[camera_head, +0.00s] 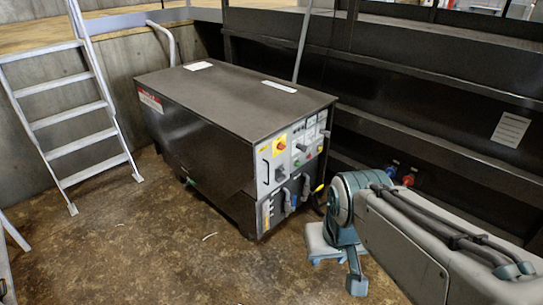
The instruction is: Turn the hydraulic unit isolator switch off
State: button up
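The hydraulic unit (205,120) is a dark box-shaped cabinet in the middle of the view. Its light front panel faces right and towards me. A red rotary switch on a yellow plate (280,144) sits high on the panel's left part and looks like the isolator. Its exact handle angle is too small to tell. My gripper (336,268) points down in front of the unit, low and to the right of the panel, apart from it. The fingers are partly hidden by the hand, so their opening is unclear. Nothing is seen held.
An aluminium ladder (75,110) leans at the left. A dark ribbed metal wall (440,95) runs behind and right of the unit. Red and blue connectors (400,175) sit low by that wall. Two white sheets lie on the unit's top.

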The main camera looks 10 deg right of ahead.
aim_at(280, 147)
jog(key=z, duration=0.65)
jog(key=i, duration=1.05)
jog(key=u, duration=0.25)
